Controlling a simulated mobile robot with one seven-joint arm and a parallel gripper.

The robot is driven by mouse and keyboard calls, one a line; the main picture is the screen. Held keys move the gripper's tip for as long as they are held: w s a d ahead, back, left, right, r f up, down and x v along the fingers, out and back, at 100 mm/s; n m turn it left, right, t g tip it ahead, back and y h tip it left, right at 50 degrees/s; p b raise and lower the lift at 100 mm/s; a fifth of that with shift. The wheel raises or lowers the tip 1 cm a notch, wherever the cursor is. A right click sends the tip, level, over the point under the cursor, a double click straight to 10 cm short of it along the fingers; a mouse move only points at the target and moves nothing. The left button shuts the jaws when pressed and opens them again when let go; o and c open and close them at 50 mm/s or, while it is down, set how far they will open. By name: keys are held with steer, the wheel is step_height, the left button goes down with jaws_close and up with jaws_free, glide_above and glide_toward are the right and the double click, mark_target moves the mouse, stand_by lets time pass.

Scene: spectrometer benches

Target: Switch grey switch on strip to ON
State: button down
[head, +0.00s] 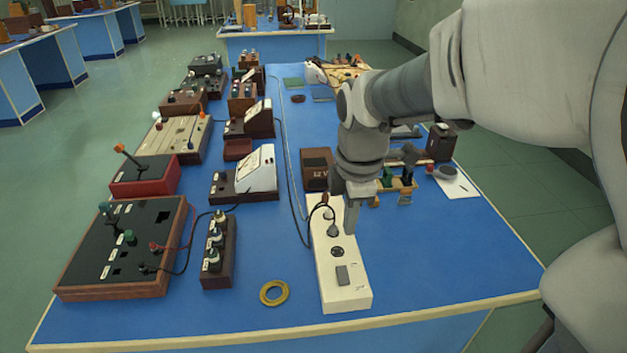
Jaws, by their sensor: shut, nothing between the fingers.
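A white power strip (333,288) lies lengthwise near the front of the blue bench. The grey switch (342,275) sits on its near end; which way it is set is too small to tell. A round socket shows just beyond the switch, and a dark plug (333,229) with a cable sits farther along. My gripper (351,230) is shut and empty, pointing down over the right side of the strip beside the plug. It is farther back than the switch and apart from it. Whether its tips touch the strip cannot be told.
A yellow ring (273,292) and a wooden terminal block (218,262) lie left of the strip. A large black-topped box (125,245) stands at the front left. A 12 V box (317,168) is behind the strip.

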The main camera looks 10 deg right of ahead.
mark_target(342, 271)
steer(key=shift+r, duration=0.1)
stand_by(0.4)
steer(key=f+b, duration=0.1)
steer(key=f, duration=0.3)
steer(key=w+f+b, duration=0.1)
steer(key=f+b, duration=0.1)
steer(key=f, duration=0.3)
steer(key=w+f+b, duration=0.1)
steer(key=f, duration=0.4)
steer(key=shift+r, duration=0.1)
steer(key=shift+p, duration=0.4)
steer(key=shift+f+g, duration=0.3)
steer(key=shift+f, duration=0.05)
steer(key=shift+s, duration=0.1)
